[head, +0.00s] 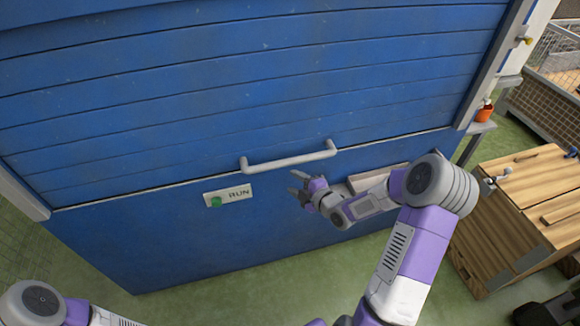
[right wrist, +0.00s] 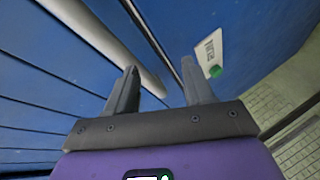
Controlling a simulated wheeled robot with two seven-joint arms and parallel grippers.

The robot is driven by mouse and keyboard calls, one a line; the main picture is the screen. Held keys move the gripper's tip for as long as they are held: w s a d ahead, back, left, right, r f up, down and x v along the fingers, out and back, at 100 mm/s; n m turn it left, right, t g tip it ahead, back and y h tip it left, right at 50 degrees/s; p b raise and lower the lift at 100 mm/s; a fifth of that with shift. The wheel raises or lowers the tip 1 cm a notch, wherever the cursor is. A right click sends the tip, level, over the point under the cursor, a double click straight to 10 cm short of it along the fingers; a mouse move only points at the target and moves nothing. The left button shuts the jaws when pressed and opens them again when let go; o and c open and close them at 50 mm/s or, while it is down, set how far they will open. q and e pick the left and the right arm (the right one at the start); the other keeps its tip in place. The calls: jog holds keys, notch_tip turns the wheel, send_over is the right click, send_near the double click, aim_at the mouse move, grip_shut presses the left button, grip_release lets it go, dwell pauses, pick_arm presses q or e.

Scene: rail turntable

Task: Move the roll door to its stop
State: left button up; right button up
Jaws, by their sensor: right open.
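The blue slatted roll door (head: 250,65) fills most of the head view, with its lower edge above a plain blue panel (head: 150,245). A pale grey bar handle (head: 290,160) is fixed at the door's lower edge, and it also shows in the right wrist view (right wrist: 92,30). My right gripper (head: 298,183) is open and empty, just below the handle's right half. In the right wrist view its fingers (right wrist: 158,68) point towards the door, and the bar runs behind the left fingertip. I cannot tell whether they touch. My left gripper is out of view; only part of that arm shows.
A RUN plate (head: 238,194) with a green button (head: 216,202) is on the lower panel, left of my right gripper. A wooden cabinet (head: 535,205) stands at the right. An orange pot (head: 485,113) sits on a small shelf. Green floor lies in front.

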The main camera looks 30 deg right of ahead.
aim_at(293, 164)
jog(key=d+r+n, duration=0.1)
jog(key=d+r+n+t, duration=0.1)
jog(key=d+r+n, duration=0.1)
jog(key=shift+w+r+n, duration=0.25)
jog(key=shift+r+n, duration=0.05)
jog(key=b+x, duration=0.2)
jog(key=x, duration=0.5)
jog(key=shift+w+d, duration=0.1)
jog(key=shift+w, duration=0.05)
grip_shut()
